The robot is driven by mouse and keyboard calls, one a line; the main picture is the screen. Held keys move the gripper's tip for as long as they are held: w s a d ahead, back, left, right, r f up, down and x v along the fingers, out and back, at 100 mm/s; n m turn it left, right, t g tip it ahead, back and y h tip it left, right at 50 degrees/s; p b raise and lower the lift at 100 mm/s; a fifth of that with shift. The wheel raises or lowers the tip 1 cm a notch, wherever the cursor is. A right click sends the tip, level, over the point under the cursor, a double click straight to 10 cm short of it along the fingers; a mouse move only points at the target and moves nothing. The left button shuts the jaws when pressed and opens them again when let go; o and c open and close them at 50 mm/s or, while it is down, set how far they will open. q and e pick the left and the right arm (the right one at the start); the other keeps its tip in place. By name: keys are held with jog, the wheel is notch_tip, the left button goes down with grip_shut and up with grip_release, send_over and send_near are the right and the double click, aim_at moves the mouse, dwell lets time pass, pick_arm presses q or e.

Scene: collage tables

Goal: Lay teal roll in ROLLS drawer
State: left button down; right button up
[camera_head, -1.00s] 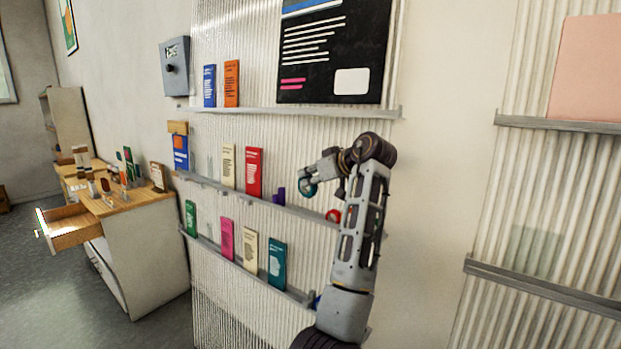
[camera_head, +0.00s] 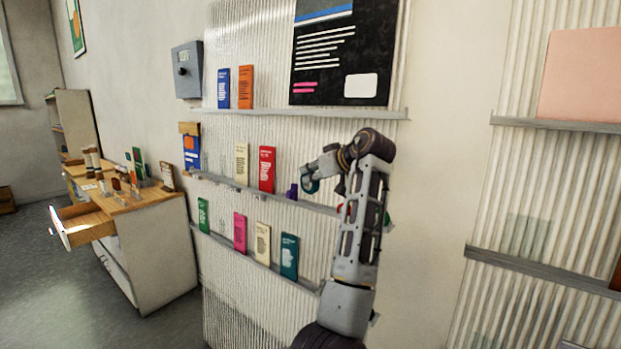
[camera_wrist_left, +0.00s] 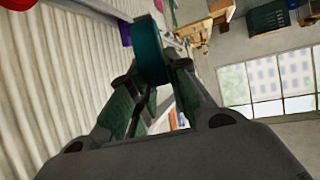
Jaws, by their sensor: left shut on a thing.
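My left gripper (camera_head: 316,179) is shut on the teal roll (camera_head: 310,186), held in the air in front of the ribbed wall panel. In the left wrist view the teal roll (camera_wrist_left: 150,50) sits between the fingertips of the gripper (camera_wrist_left: 152,82). An open, pale wooden drawer (camera_head: 88,228) juts from the wood-topped cabinet (camera_head: 160,250) at the left, well away from the gripper. Its label cannot be read, and its inside is only partly visible. My right gripper is not in view.
Narrow shelves (camera_head: 300,114) on the ribbed panel hold several coloured cards, with a purple item (camera_head: 292,192) near the gripper. Small items crowd the cabinet top. The grey floor (camera_head: 60,300) in front of the drawer is clear.

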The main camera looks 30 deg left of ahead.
pick_arm(q)
jog(key=w+d+r+m+t+h, duration=0.2)
jog(key=d+r+m+t+h, duration=0.15)
jog(key=r, duration=0.45)
jog(key=w+d+r+m+t+h, duration=0.25)
jog(key=d+r+m+t, duration=0.2)
jog(key=r, duration=0.35)
jog(key=s+d+f+m+h, duration=0.1)
jog(key=d+f+m+h, duration=0.15)
jog(key=f, duration=1.05)
jog(key=s+d+f+m+h, duration=0.1)
jog(key=d+f, duration=0.2)
jog(key=f, duration=0.9)
jog(key=s+d+f+m+h, duration=0.1)
jog(key=d+f+m, duration=0.15)
jog(key=f, duration=1.05)
jog(key=s+d+f+h, duration=0.1)
jog(key=s+f, duration=0.9)
jog(key=f, duration=0.5)
jog(key=s+d+f, duration=0.1)
jog(key=s+f, duration=0.9)
jog(key=f, duration=0.6)
jog(key=shift+t+h, duration=0.3)
jog(key=shift+h, duration=0.05)
